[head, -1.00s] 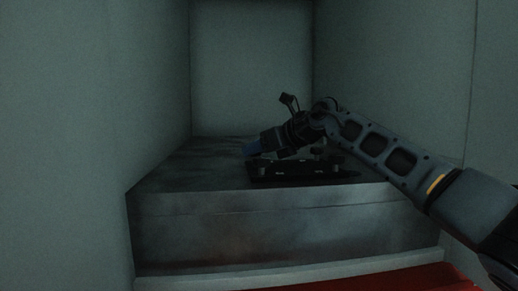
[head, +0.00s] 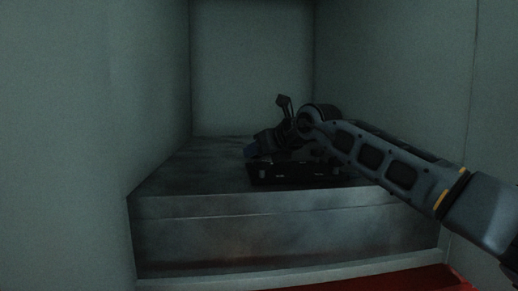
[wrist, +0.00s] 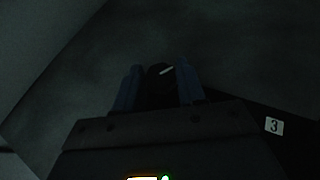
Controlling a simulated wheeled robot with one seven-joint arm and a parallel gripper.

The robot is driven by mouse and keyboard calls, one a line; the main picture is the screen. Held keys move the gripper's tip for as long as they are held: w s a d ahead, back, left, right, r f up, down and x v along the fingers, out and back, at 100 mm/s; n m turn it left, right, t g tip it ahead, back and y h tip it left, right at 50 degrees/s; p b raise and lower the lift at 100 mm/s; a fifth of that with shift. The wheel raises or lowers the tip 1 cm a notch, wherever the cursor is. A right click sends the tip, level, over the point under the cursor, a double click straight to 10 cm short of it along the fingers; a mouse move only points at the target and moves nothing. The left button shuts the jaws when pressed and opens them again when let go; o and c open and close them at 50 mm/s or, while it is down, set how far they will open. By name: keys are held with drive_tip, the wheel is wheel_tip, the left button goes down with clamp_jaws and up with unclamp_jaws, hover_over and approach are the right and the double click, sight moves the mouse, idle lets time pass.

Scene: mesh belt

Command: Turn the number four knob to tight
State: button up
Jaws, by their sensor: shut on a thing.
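A dark round knob (wrist: 160,75) with a white pointer line sits between my gripper's two blue fingers in the wrist view. The line slants up to the right. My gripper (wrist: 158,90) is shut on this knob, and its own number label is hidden. A white label "3" (wrist: 274,126) shows on the black panel to the right. In the head view, the low black panel (head: 290,173) lies on the grey block, and my gripper (head: 251,151) is at its left end. My wrist and arm hide most of the panel's top.
The panel lies on a wide grey metal block (head: 200,207) inside a recess. Plain pale walls (head: 85,130) stand at left, right and back. A red surface (head: 410,280) shows below the front. The block's top left of the panel is clear. The scene is dim.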

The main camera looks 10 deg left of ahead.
drive_tip(key=shift+m+t+h, duration=0.3)
drive_tip(key=shift+m+t, duration=0.1)
drive_tip(key=o, duration=1.1)
drive_tip(key=shift+c, duration=0.2)
drive_tip(key=shift+b+v, duration=0.65)
drive_tip(key=shift+v, duration=3.25)
